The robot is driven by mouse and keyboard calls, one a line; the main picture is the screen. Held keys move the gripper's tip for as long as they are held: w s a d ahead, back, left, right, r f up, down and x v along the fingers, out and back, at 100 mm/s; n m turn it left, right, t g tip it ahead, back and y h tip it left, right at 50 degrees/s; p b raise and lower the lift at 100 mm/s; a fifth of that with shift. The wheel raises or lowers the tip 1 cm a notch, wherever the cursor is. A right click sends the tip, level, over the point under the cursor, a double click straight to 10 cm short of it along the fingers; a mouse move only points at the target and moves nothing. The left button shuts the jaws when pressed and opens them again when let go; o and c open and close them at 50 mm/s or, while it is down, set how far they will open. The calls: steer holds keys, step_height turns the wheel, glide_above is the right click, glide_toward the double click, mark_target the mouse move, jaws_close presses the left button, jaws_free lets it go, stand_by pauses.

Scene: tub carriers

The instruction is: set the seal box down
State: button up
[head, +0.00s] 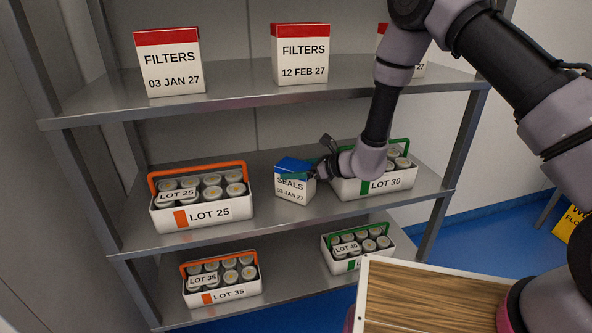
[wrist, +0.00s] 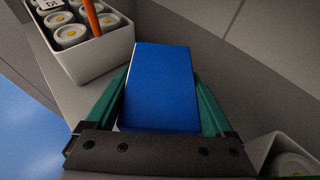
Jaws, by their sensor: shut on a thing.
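The seal box (head: 292,187) is white with a blue top and reads "SEALS 03 JAN 27". In the head view it is at the middle shelf, between the LOT 25 carrier and the LOT 30 carrier. My gripper (head: 318,170) reaches it from the right. In the wrist view the box's blue top (wrist: 161,88) lies between the two green fingers of my gripper (wrist: 163,105), which are shut on its sides. I cannot tell whether the box's underside touches the shelf.
The LOT 25 carrier (head: 203,214) with an orange handle stands left, the LOT 30 carrier (head: 374,188) close on the right. FILTERS boxes (head: 169,73) stand above; LOT 35 (head: 222,294) and LOT 40 (head: 358,258) carriers stand below.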

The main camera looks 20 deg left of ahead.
steer(key=shift+f, duration=0.15)
steer(key=o, duration=1.4)
steer(key=shift+o, duration=0.2)
steer(key=v, duration=1.2)
steer(key=shift+d, duration=0.1)
